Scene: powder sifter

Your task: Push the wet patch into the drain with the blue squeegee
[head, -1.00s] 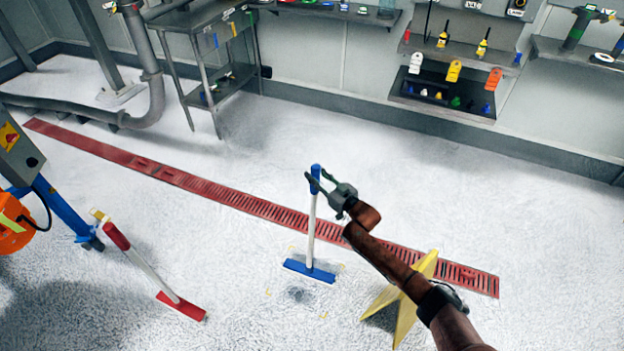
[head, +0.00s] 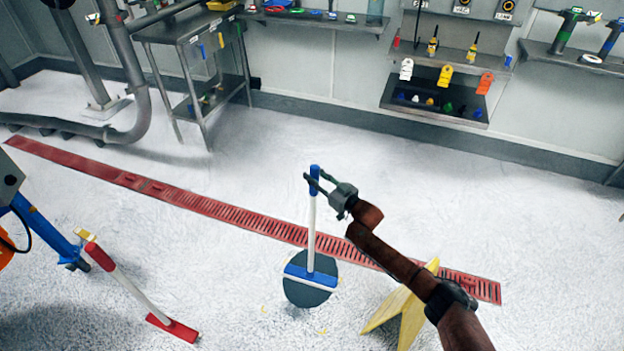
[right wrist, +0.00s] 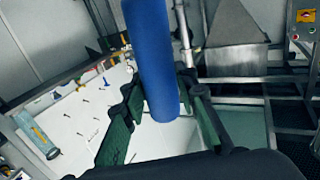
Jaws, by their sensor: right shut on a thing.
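The blue squeegee (head: 311,228) stands nearly upright, with a white shaft and a wide blue head (head: 310,276). My right gripper (head: 315,180) is shut on its blue handle top, which also shows between the green-padded fingers in the right wrist view (right wrist: 152,65). The wet patch (head: 307,294) is a dark grey disc on the white floor. The squeegee head lies across it, hiding part of it. The drain (head: 225,210) is a long red slotted grating just beyond the patch, running diagonally. My left gripper is not in view.
A red squeegee (head: 140,298) leans at the left by a blue-legged stand (head: 48,235). A yellow floor sign (head: 405,308) stands right of the patch, partly behind my right arm. A steel table (head: 190,35) and wall shelves line the back. Small yellow marks lie near the patch.

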